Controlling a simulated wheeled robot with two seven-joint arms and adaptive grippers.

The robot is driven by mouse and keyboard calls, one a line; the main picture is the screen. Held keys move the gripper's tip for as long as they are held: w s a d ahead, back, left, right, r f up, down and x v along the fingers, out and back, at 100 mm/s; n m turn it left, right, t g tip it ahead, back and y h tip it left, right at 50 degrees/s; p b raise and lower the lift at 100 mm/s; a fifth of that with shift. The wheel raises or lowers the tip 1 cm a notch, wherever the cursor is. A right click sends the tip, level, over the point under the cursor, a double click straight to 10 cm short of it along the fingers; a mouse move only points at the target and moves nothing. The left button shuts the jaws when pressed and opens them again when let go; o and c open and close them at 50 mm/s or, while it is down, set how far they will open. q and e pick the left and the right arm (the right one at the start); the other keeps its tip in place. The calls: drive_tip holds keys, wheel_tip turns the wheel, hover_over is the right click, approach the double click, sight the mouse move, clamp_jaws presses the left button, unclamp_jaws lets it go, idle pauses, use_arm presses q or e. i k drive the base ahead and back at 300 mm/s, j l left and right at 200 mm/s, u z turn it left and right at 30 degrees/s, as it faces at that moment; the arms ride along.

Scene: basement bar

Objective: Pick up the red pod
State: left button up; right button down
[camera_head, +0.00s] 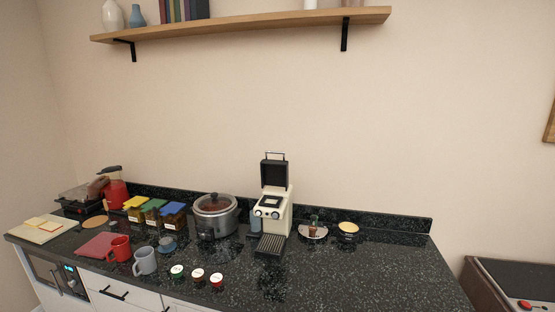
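Three small pods with white lids stand in a row near the front edge of the black speckled counter (330,270). The left one is a green pod (177,271). The middle one is a dark reddish-brown pod (197,275). The right one looks like the red pod (216,280), though the middle and right pods are close in colour at this size. All three stand upright and apart. Neither of my grippers is in view.
A cream coffee machine (270,203) stands behind the pods, with a silver cooker (215,216) beside it. A grey mug (145,261) and a red mug (119,248) stand left of the pods. The counter's right front is clear. A wooden shelf (240,25) hangs above.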

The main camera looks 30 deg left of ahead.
sight(216, 279)
drive_tip(key=u, duration=1.45)
drive_tip(key=k+j, duration=0.05)
